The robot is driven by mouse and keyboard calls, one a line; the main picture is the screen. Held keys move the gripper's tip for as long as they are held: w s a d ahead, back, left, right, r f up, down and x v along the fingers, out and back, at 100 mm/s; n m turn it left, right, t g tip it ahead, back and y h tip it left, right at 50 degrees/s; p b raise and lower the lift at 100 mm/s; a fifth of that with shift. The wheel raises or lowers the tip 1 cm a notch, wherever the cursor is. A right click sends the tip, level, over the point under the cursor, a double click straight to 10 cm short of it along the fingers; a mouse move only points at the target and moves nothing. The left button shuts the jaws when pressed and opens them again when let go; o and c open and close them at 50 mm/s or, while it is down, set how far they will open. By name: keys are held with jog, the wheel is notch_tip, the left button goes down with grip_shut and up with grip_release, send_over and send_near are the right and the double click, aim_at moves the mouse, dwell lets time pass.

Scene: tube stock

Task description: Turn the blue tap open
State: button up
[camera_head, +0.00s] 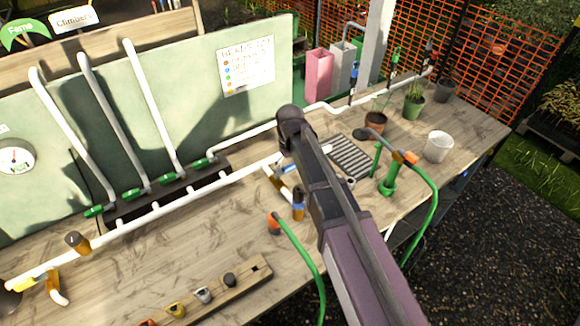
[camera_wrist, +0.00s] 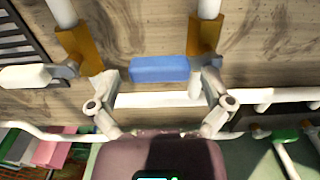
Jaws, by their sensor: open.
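The blue tap's handle (camera_wrist: 160,68) is a short blue bar in the wrist view, in front of a white pipe (camera_wrist: 160,100). It also shows in the head view (camera_head: 291,168), left of my dark arm. My gripper (camera_wrist: 160,76) has its pale grey fingers spread wide, one on each side of the blue handle. In the head view my arm hides most of the gripper.
A white handle (camera_wrist: 25,76) is close by on the left in the wrist view. A black grate (camera_head: 350,157), a green hose fitting (camera_head: 390,179) and a white pot (camera_head: 438,147) stand right of my arm.

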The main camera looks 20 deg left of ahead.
jog(key=c, duration=1.2)
